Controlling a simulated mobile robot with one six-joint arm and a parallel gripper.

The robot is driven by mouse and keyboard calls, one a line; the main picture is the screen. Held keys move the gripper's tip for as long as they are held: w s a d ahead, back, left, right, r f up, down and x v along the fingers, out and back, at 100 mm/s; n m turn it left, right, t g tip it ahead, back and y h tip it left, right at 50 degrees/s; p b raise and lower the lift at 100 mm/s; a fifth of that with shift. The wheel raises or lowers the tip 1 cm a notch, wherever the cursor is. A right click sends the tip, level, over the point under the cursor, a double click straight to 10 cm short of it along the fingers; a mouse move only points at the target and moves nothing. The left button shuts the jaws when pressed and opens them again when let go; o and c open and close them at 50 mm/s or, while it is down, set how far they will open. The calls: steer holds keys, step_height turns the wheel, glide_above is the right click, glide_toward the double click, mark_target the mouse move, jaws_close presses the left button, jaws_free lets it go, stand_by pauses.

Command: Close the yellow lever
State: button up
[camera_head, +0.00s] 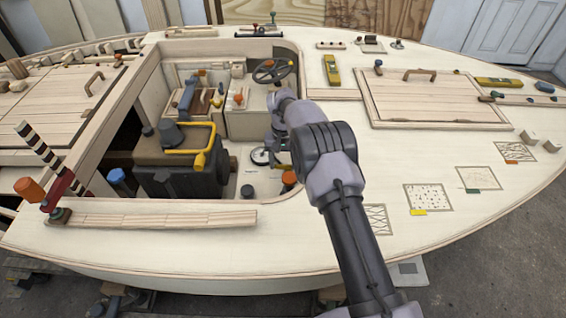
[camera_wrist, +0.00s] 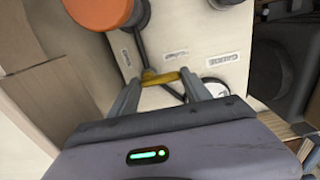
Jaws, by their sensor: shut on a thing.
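The yellow lever (camera_wrist: 162,78) shows in the wrist view as a short yellow bar in front of a pale panel. My gripper (camera_wrist: 160,82) has one finger at each end of this bar and is shut on it. In the head view a small yellow piece (camera_head: 283,167) shows low in the cockpit, beside my arm. My arm reaches over the right side of the cockpit and hides most of the gripper there.
In the wrist view, an orange knob (camera_wrist: 98,12) is close at the upper left and a round gauge (camera_wrist: 172,92) is behind the lever. In the head view, a dark engine (camera_head: 180,170) with a yellow handle stands left, and a steering wheel (camera_head: 273,71) is behind.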

mark_target(283, 165)
steer(key=o, duration=1.1)
step_height(283, 165, up, 18)
steer(key=p, duration=0.7)
steer(key=shift+f, duration=0.25)
